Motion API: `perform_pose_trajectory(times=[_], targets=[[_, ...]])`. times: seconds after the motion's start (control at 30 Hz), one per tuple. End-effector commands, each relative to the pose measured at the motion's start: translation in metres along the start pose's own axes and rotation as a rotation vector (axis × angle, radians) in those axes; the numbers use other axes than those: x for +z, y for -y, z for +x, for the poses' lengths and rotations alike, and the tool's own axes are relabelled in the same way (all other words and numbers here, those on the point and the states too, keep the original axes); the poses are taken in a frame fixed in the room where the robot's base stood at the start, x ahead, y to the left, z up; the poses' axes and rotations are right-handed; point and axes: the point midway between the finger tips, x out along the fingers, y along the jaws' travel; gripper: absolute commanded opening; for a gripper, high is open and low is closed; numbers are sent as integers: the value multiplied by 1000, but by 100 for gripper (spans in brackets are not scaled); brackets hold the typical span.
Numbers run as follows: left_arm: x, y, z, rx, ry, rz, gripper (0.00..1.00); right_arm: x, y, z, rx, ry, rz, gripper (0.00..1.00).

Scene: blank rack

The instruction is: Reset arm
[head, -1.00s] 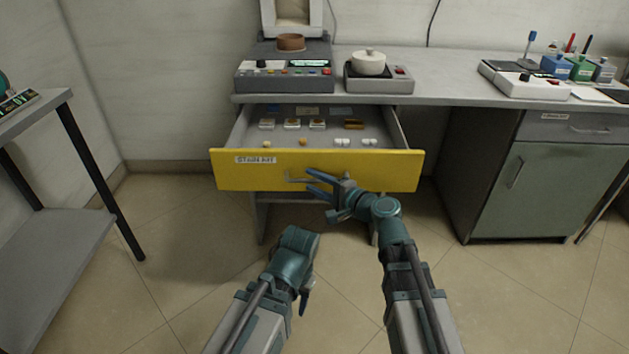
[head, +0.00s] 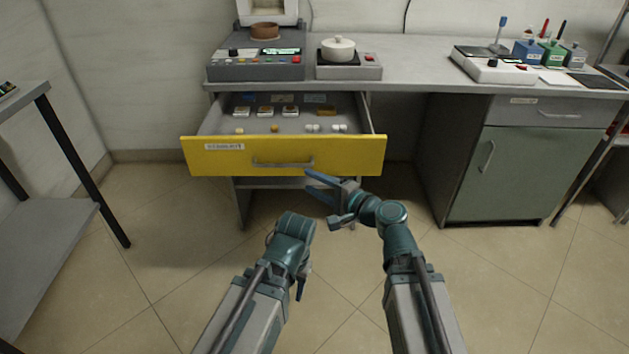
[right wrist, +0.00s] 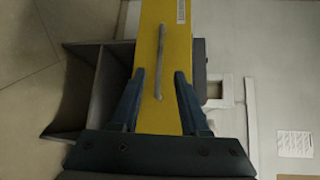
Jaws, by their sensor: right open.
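My right gripper (head: 318,190) is open and empty in front of the yellow drawer (head: 230,160), just below and right of its metal handle (head: 283,163). In the right wrist view the two blue fingers (right wrist: 156,85) stand apart, with the handle (right wrist: 160,62) ahead between them and the yellow front (right wrist: 150,20) behind it. I cannot tell the exact gap to the handle. The drawer is pulled out and holds several small items. My left arm (head: 290,245) is low at the centre; its fingers are mostly hidden, with one blue tip (head: 300,289) showing.
A grey counter (head: 415,75) carries a control box (head: 255,68), a hot plate with a white pot (head: 338,48), and a white device (head: 490,65). A green cabinet (head: 515,180) stands right, a grey shelf (head: 45,240) left. The floor between is clear.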

Motion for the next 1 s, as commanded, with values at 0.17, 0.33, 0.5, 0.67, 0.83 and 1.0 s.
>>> perform_pose_trajectory(times=[0.17,0.33,0.5,0.67,0.83,1.0], targets=[[0,0,0,0,0,0,50,0,0,0,2,1,-2,45],[0,0,0,0,0,0,50,4,-24,-1,107,35,-114,45],[0,0,0,0,0,0,50,3,-92,-20,421,138,-388,45],[0,0,0,0,0,0,50,-15,-153,-63,757,241,-598,45],[0,0,0,0,0,0,50,-36,-188,-112,1036,318,-716,45],[0,0,0,0,0,0,50,-56,-205,-157,1267,375,-778,45]])
